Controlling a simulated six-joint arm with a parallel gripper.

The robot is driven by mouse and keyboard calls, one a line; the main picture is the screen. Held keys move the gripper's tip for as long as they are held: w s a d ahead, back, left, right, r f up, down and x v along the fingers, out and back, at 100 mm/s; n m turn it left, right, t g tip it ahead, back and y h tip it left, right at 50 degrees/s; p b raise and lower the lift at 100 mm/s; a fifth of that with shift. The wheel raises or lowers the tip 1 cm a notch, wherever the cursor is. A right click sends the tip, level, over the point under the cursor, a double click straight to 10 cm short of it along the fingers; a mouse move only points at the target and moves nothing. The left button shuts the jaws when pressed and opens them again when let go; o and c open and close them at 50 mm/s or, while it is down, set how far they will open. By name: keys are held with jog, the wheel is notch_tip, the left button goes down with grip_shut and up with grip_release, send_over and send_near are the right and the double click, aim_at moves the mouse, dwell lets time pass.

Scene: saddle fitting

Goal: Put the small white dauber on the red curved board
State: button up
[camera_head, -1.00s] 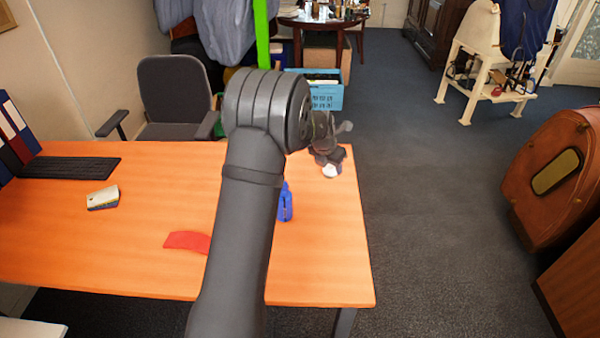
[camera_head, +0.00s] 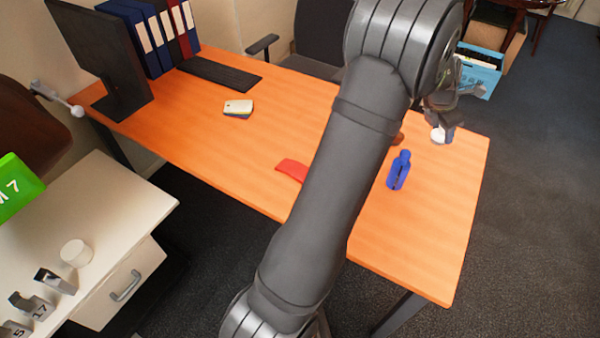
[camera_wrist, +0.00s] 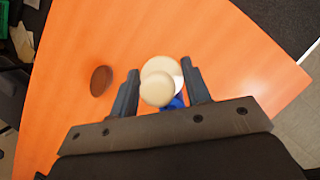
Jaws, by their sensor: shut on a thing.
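The small white dauber (camera_head: 438,135) is held in my gripper (camera_head: 445,124) over the far right part of the orange table. In the wrist view the dauber (camera_wrist: 157,88) shows as a pale rounded knob with a wider pale disc behind it, between the two dark fingers of my gripper (camera_wrist: 160,88). The red curved board (camera_head: 291,169) lies on the table well to the left of my gripper, near the front edge. My arm partly covers its right end. The board is not in the wrist view.
A blue bottle-shaped thing (camera_head: 399,170) is on the table near my gripper; some blue (camera_wrist: 177,103) shows behind the dauber. A brown disc (camera_wrist: 101,80) lies beside it. The table's middle (camera_head: 310,110) is clear.

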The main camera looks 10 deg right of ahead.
jog(key=w+a+m+g, duration=0.25)
jog(key=a+m, duration=0.25)
jog(key=a, duration=2.5)
send_over(299, 164)
jog(key=s+a, duration=0.1)
jog(key=s, duration=0.3)
jog(key=f, duration=1.2)
jog(key=shift+w, duration=0.25)
jog(key=shift+f, duration=1.95)
jog(key=shift+f, duration=0.1)
jog(key=o, duration=1)
